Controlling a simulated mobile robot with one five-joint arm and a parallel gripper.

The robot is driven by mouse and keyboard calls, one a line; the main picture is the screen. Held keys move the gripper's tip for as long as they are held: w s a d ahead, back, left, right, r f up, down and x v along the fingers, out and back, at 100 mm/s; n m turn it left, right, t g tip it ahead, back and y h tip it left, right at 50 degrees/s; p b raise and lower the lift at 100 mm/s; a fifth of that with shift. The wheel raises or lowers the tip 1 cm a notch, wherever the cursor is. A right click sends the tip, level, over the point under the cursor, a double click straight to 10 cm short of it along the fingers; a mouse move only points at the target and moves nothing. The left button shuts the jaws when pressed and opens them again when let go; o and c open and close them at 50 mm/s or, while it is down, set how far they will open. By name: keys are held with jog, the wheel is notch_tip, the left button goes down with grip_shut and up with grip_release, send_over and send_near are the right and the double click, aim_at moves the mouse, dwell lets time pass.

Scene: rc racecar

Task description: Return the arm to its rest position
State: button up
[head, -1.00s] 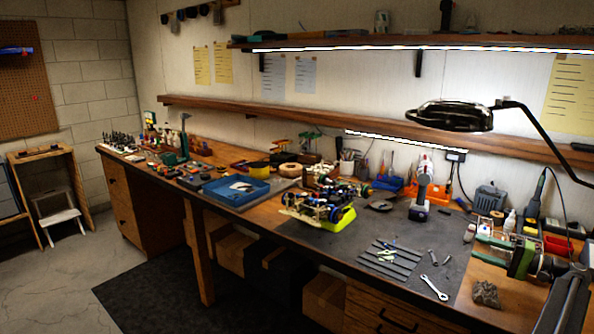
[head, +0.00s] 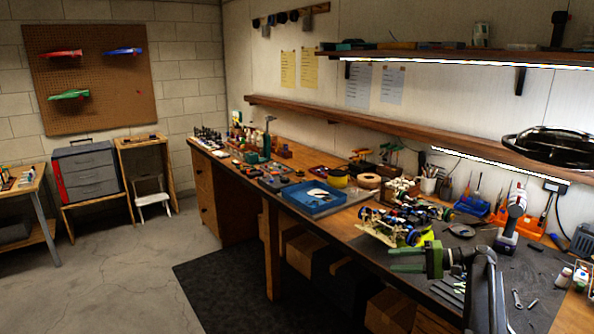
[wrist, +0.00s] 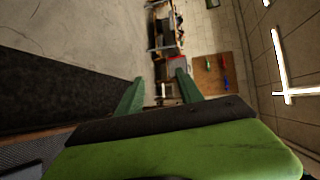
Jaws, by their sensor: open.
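My gripper (head: 400,259) is in the lower right of the head view, in front of and above the workbench's front edge. Its two green fingers point left and are apart, with nothing between them. In the wrist view the fingers (wrist: 160,98) also stand apart and empty, aimed toward the far wall. My dark arm rises from the bottom right of the head view and bends to the gripper. The RC racecar (head: 400,222) sits on the bench just behind the gripper.
A blue tray (head: 313,197) lies on the bench. A black lamp (head: 548,147) hangs over the right end. A drill (head: 511,220) stands at the right. Open floor (head: 130,265) lies left of the bench; a grey drawer unit (head: 88,172) stands by the far wall.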

jog(key=s+a+f+n+g+h+p, duration=0.1)
jog(key=s+a+f+g+h, duration=0.2)
jog(key=a, duration=0.7)
jog(key=s+a+f+n+g+h+p, duration=0.1)
jog(key=s+a+f+n+p, duration=0.2)
jog(key=a, duration=0.7)
jog(key=s+a+f+g+h, duration=0.25)
jog(key=s+a, duration=0.25)
jog(key=a, duration=0.5)
jog(key=s+d+f+n+h, duration=0.1)
jog(key=s+f+h, duration=0.3)
jog(key=s, duration=0.1)
jog(key=d+f+h, duration=0.1)
jog(key=d+h, duration=0.2)
jog(key=d, duration=0.5)
jog(key=shift+s+t+h, duration=0.35)
jog(key=shift+s, duration=0.05)
